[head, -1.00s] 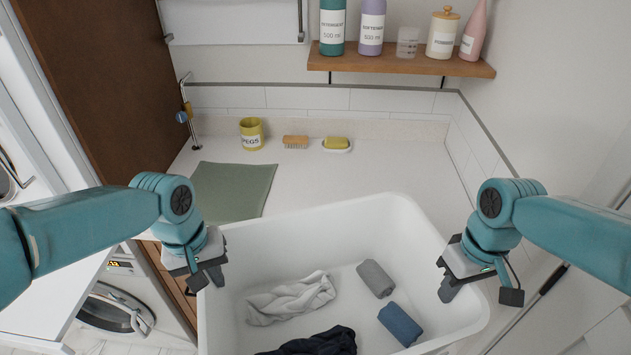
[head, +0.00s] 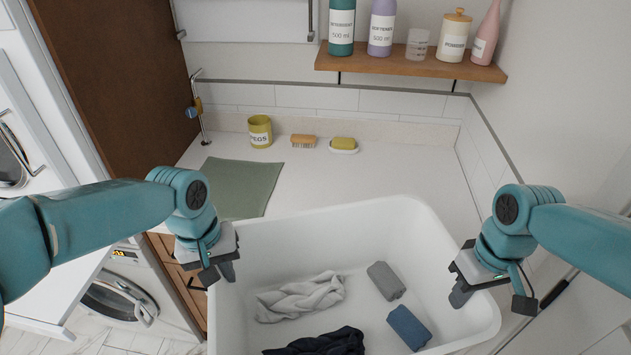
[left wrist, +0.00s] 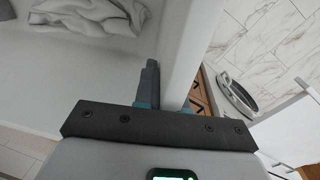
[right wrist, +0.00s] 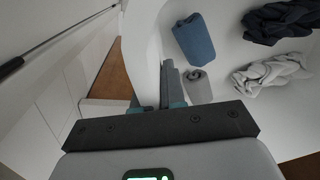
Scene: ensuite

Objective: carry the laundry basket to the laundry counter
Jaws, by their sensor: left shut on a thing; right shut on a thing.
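The white laundry basket (head: 375,222) is in the lower middle of the head view. It holds a pale twisted cloth (head: 300,297), a dark cloth (head: 318,343), a grey roll (head: 386,280) and a blue roll (head: 408,327). My left gripper (head: 217,272) is shut on the basket's left wall, which also shows between its fingers in the left wrist view (left wrist: 188,45). My right gripper (head: 462,290) is shut on the right wall, seen in the right wrist view (right wrist: 148,50). The pale laundry counter (head: 390,170) lies beyond the basket, whose far edge overlaps it in the picture. The basket's underside is hidden.
On the counter are a green mat (head: 233,187), a yellow peg pot (head: 260,131), a brush (head: 303,140) and a soap dish (head: 343,147). A wooden shelf (head: 410,67) with bottles hangs above. A washing machine (head: 125,290) stands lower left. The counter's middle is clear.

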